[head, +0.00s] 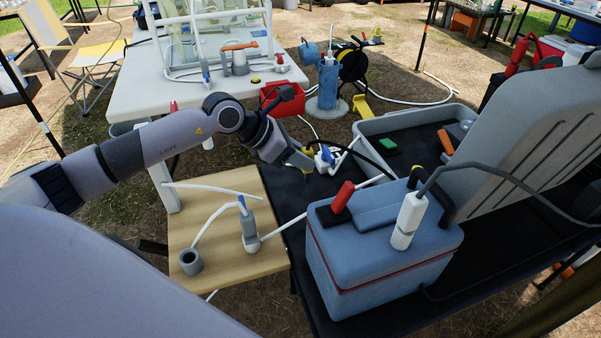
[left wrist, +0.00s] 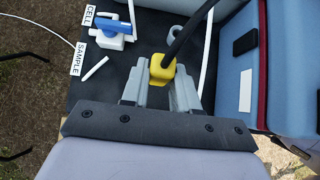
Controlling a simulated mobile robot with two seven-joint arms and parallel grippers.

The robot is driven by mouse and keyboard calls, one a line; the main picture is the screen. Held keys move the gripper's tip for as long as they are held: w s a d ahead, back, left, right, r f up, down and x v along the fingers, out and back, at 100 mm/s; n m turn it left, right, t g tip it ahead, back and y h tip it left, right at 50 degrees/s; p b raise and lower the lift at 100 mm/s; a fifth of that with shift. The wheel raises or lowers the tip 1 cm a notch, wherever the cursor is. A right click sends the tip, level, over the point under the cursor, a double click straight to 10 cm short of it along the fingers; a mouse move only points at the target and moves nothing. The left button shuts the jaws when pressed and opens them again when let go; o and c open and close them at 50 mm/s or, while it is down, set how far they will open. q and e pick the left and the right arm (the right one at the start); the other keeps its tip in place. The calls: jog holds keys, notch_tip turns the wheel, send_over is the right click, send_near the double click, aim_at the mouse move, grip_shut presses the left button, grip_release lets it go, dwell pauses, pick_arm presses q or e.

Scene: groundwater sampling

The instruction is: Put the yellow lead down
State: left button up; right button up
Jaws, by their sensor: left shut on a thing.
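The yellow lead has a yellow plug (left wrist: 162,68) and a black cable (left wrist: 182,42). My left gripper (left wrist: 160,85) is shut on the plug, which sits between its fingertips in the left wrist view. In the head view my left gripper (head: 308,164) is over the left part of the black table top (head: 285,205), beside the white and blue valve block (head: 325,157). The black cable arcs rightward from it toward the blue cooler. I cannot tell whether the plug touches the surface below. My right gripper is in neither view.
The valve block (left wrist: 115,32) lies beside CELL and SAMPLE labels. A grey tray (head: 375,126) is behind. A wooden board (head: 215,265) with tubing is at left.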

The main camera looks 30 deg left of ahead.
pick_arm(q)
jog(key=shift+f, duration=2.45)
jog(key=shift+f, duration=0.15)
jog(key=shift+f+b, duration=0.5)
jog(key=shift+b, duration=0.1)
jog(key=o, duration=0.9)
jog(key=shift+o, duration=0.2)
jog(key=shift+r, duration=0.15)
